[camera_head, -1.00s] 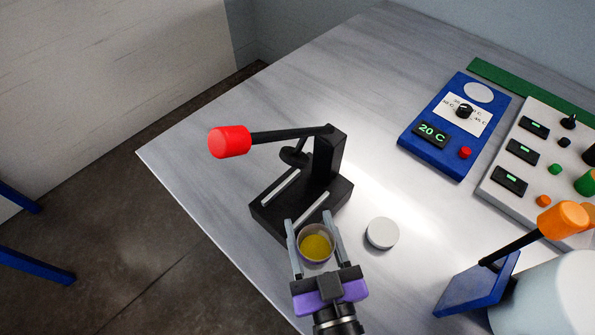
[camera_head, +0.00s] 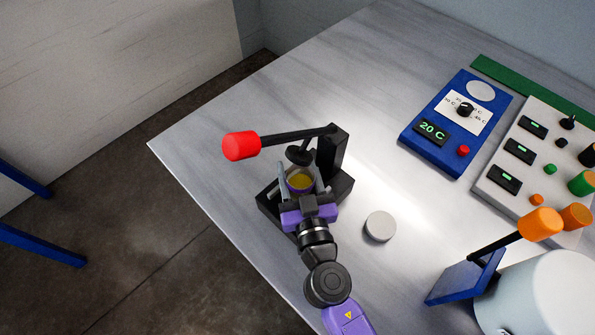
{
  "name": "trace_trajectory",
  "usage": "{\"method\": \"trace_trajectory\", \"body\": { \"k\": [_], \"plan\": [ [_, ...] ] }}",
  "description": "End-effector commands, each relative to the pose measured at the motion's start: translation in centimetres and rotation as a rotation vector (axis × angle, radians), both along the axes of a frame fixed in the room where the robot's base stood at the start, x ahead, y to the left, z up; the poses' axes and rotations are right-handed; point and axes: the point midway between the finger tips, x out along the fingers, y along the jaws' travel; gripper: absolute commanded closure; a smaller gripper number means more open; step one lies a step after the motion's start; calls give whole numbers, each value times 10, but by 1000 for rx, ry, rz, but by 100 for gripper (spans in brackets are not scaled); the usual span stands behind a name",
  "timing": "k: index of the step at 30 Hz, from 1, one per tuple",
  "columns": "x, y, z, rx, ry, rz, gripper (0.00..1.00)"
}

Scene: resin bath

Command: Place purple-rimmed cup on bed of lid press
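The purple-rimmed cup (camera_head: 300,181), with yellow contents, is held upright between the two fingers of my gripper (camera_head: 298,182). The gripper is shut on the cup. The lid press (camera_head: 332,152) is black, with a red-knobbed lever (camera_head: 241,145) reaching left and a round pressing head (camera_head: 299,155). The cup is over the press bed (camera_head: 342,188), just in front of and below the pressing head. My gripper and arm cover much of the bed. I cannot tell whether the cup's base touches the bed.
A round grey-white lid (camera_head: 380,226) lies on the table right of the press. A blue device reading 20 C (camera_head: 455,122) and a grey control panel (camera_head: 537,165) stand at the right. A white tank (camera_head: 540,298) with an orange-knobbed lever (camera_head: 540,223) is lower right. The table's left edge is near the press.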

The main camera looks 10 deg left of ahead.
Motion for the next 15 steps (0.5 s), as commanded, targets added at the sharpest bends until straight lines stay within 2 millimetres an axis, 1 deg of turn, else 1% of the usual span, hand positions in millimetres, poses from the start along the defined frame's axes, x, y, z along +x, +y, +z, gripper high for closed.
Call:
{"method": "trace_trajectory", "body": {
  "k": [1,3,11,15],
  "plan": [
    [0,1,-6,-1,0,1,87],
    [0,0,-7,0,-1,1,87],
    [0,0,-7,2,-2,1,87],
    [0,0,-10,2,-2,0,87]
  ]
}}
